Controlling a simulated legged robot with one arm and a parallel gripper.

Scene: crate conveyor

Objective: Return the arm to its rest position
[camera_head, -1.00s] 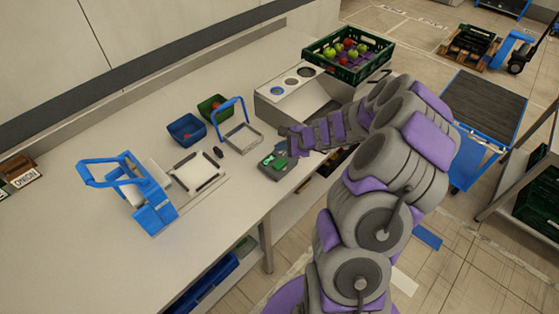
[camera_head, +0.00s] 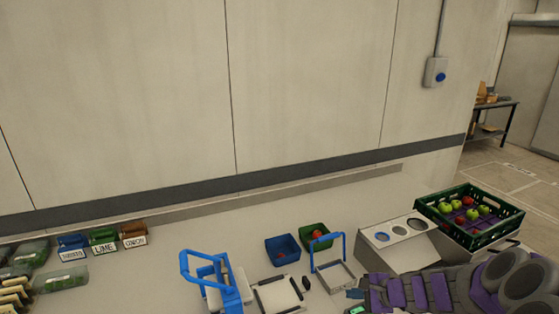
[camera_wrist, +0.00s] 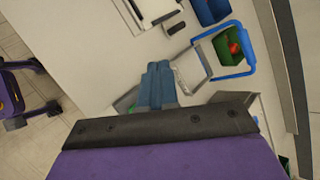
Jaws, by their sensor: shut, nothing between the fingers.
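My arm, grey with purple pads, reaches in from the lower right of the head view, above the bench front. My gripper shows in the wrist view (camera_wrist: 157,84) as two blue-grey fingers close together, with nothing between them. In the head view its tip (camera_head: 357,293) is at the bottom edge, left of the purple arm segments. In the wrist view the fingers overlap a metal frame with a blue handle (camera_wrist: 238,62). I cannot tell how far above the bench they are.
The bench carries a blue bin (camera_head: 283,250), a green bin (camera_head: 315,237), a blue-handled press (camera_head: 215,283) and a grey box with round holes (camera_head: 405,247). A green crate of apples (camera_head: 470,216) is at right. Labelled bins (camera_head: 104,240) stand at left. A wall closes the back.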

